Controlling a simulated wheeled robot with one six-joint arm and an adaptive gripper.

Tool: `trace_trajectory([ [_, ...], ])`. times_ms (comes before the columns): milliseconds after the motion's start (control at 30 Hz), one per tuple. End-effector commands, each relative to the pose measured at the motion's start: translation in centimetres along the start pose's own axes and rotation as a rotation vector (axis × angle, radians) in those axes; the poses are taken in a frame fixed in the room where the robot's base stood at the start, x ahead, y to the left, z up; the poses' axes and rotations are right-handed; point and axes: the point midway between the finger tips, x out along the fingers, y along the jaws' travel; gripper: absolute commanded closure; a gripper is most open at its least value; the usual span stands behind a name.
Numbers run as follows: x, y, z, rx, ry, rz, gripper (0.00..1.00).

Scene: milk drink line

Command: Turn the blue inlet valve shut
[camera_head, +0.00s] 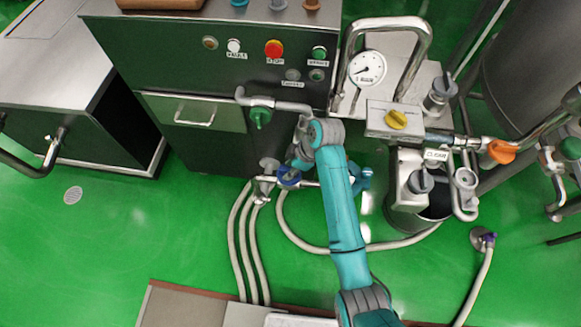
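A valve with a dark blue handle (289,177) sits on the metal pipework below the black control cabinet, where several pale hoses meet. My teal arm reaches up from the bottom of the picture, and its wrist bends over beside this valve. My gripper (296,165) is at the end of that wrist, close above the blue handle. Its fingers are too small and covered to make out, so I cannot tell whether it touches the handle or is open or shut. A teal-blue part shows right of the arm (362,178); what it belongs to is unclear.
A green-handled valve (261,117) is on the pipe above. A yellow knob (396,119), an orange handle (502,151) and a gauge (367,69) are to the right. The cabinet (200,110) stands behind. Pale hoses (243,245) cross the green floor. Open floor lies left.

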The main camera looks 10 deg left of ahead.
Motion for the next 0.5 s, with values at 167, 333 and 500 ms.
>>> trace_trajectory([
  [167, -0.02, 0.0, -0.01, 0.0, 0.0, 0.0, 0.79],
  [333, -0.03, 0.0, -0.02, 0.0, 0.0, 0.0, 1.0],
  [500, -0.03, -0.01, -0.02, 0.003, 0.0, 0.001, 1.0],
])
